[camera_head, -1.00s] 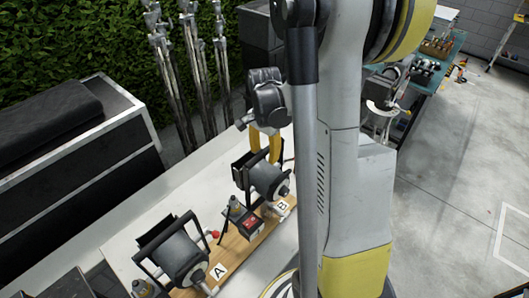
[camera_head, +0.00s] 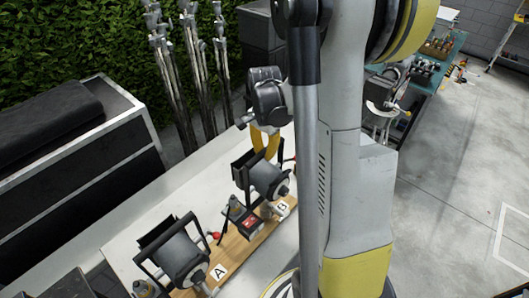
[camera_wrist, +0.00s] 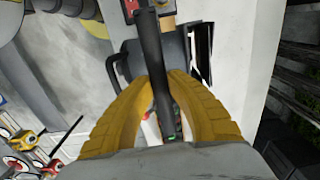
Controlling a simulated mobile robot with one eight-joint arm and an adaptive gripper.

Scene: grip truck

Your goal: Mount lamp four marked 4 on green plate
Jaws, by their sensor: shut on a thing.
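My gripper (camera_head: 266,142) has yellow fingers and is above the lamp (camera_head: 268,180) near label B. In the wrist view its two fingers (camera_wrist: 166,82) close on a black bar (camera_wrist: 155,60), which looks like this lamp's handle. The lamp has a grey body and black barn doors. Its lower end is close to the wooden board (camera_head: 238,252); I cannot tell if it touches. A similar lamp (camera_head: 178,262) stands near label A. I cannot read a 4 on either lamp, and no green plate shows.
The board lies on a pale table (camera_head: 125,238). A small black and red device (camera_head: 246,220) sits between the lamps. Metal stands (camera_head: 200,80) rise behind, beside a hedge. A dark case (camera_head: 80,140) is at left. Open floor (camera_head: 450,180) lies at right.

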